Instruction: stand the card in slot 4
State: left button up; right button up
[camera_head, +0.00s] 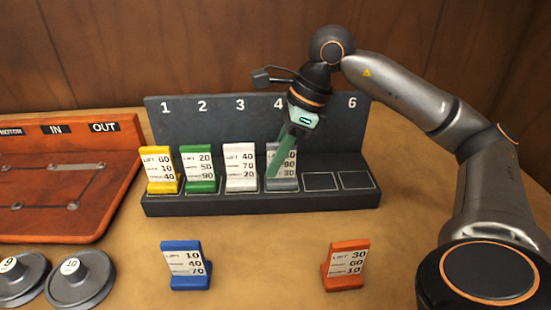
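A grey card (288,181) with black printed numbers stands upright in slot 4 of the dark rack (260,203). My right gripper (274,172) reaches down from above, its green finger crossing the left side of the grey card's face. The finger hides part of the print, and I see the gripper nearly edge-on, so I cannot tell whether it holds the card. A yellow card (161,170), a green card (198,170) and a white card (241,168) stand in slots 1, 2 and 3. My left gripper is out of view.
Slots 5 (320,181) and 6 (356,180) are empty. A blue card (186,265) and an orange card (345,265) stand on the table in front of the rack. An orange-brown board (75,170) and round grey weights (80,280) lie at the left. My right arm fills the right side.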

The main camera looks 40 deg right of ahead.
jog(key=o, duration=0.4)
jog(key=shift+c, duration=0.2)
jog(key=shift+r+p, duration=0.3)
jog(key=shift+r, duration=0.15)
jog(key=p+v, duration=0.3)
jog(key=v, duration=0.8)
jog(key=shift+r, duration=0.25)
jog(key=shift+s, duration=0.1)
